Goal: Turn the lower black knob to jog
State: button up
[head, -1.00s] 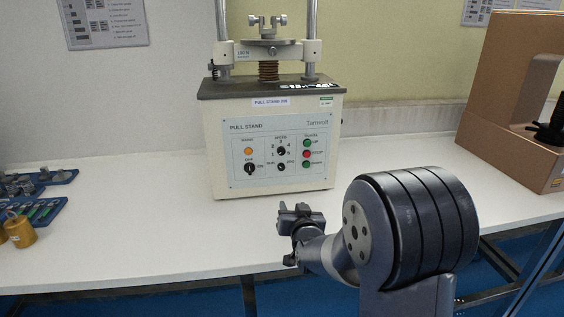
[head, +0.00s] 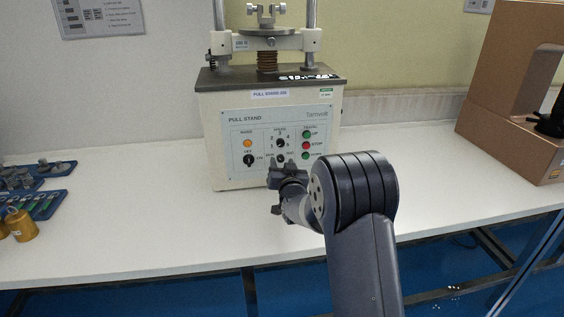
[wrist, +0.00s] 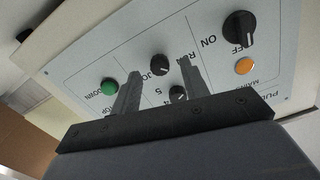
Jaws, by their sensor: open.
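The lower black knob (head: 281,158) sits on the front panel of the pull stand (head: 228,185), between the RUN and JOG labels. In the head view it is partly hidden by my gripper (head: 283,166). In the wrist view, where the panel appears upside down, the lower knob (wrist: 160,64) shows between the fingertips of my gripper (wrist: 158,67). The fingers are open and point at the panel. I see no contact with the knob, though the exact gap is hard to judge. Its pointer direction is too small to tell.
The speed knob (wrist: 177,92) lies close to the lower knob, partly hidden by a finger. The black OFF/ON switch (wrist: 240,28), orange lamp (wrist: 245,66) and green DOWN button (wrist: 109,86) are nearby. Blue trays (head: 35,206) and a brass weight (head: 20,226) stand far left.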

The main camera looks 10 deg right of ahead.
jog(key=shift+w, duration=0.75)
grip_shut()
